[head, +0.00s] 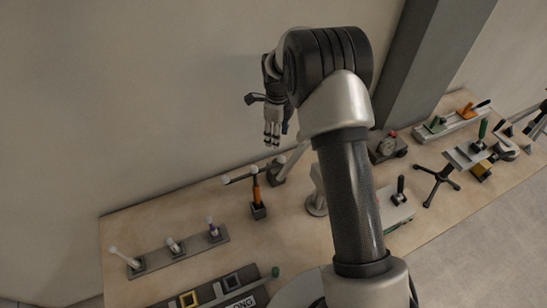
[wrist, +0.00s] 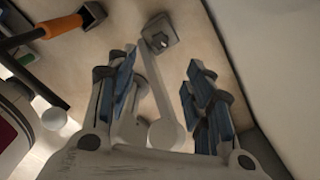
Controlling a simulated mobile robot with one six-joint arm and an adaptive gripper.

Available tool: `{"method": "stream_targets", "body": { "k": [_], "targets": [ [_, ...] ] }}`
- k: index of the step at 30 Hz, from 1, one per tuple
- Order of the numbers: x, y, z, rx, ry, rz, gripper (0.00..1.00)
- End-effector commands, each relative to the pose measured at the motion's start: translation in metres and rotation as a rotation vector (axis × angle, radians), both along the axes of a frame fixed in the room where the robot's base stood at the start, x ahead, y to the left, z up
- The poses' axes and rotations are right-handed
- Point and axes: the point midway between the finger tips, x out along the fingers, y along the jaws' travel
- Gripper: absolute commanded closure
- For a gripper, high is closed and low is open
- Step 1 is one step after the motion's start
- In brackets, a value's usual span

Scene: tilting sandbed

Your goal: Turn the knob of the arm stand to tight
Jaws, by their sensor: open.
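My gripper (head: 272,139) is open and points down above the back of the bench in the head view. In the wrist view my gripper (wrist: 157,75) shows two blue-padded fingers spread apart with nothing held between them. What looks like the arm stand has a square grey base (wrist: 159,34) and a pale slanted arm (wrist: 150,72), seen between and beyond the fingers. The arm runs down to a round pale end (wrist: 165,133), near the palm; I cannot tell if this is the knob. In the head view its arm (head: 297,157) is partly hidden by my arm.
A post with an orange sleeve and a crossbar (head: 257,190) stands left of the arm stand, close by. It also shows in the wrist view (wrist: 64,27). The wall (head: 150,110) is close behind.

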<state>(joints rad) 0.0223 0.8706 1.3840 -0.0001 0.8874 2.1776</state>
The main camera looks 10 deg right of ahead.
Motion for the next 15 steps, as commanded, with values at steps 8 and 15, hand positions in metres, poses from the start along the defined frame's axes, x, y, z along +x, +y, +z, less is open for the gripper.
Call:
{"method": "stream_targets", "body": {
  "k": [8,15],
  "targets": [
    [-0.001,0.0,-0.065,0.0,0.004,-0.001,0.52],
    [-0.001,0.0,-0.11,0.0,0.002,-0.001,0.52]
  ]
}}
